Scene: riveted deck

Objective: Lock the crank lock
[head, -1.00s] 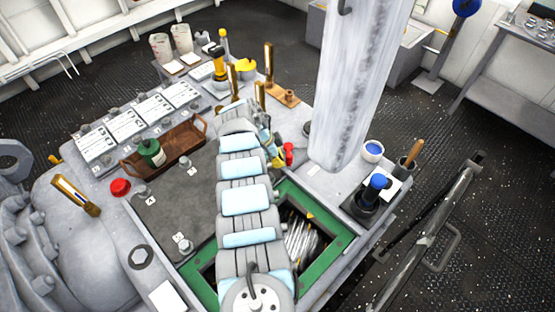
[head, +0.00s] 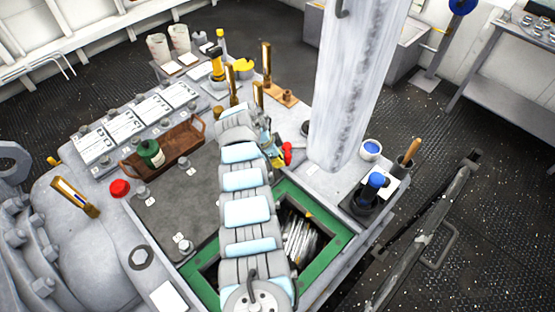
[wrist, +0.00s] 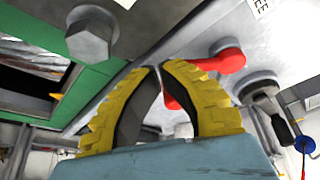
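The crank lock is most likely the red lever (wrist: 228,59) on a round grey base, with a rounded red end, in the wrist view. In the head view it shows as a small red part (head: 287,153) just right of my arm's far end. My gripper (wrist: 157,70) has yellow ribbed fingers with dark inner pads. Its tips come together close to the lever and look shut. Part of the red lever passes behind the right finger and shows in the gap between the fingers. I see no firm hold on it. My arm largely hides the gripper in the head view.
A green-framed opening (head: 335,241) with a wire coil lies right of my arm. A large grey bolt (wrist: 90,35) stands near the left finger.

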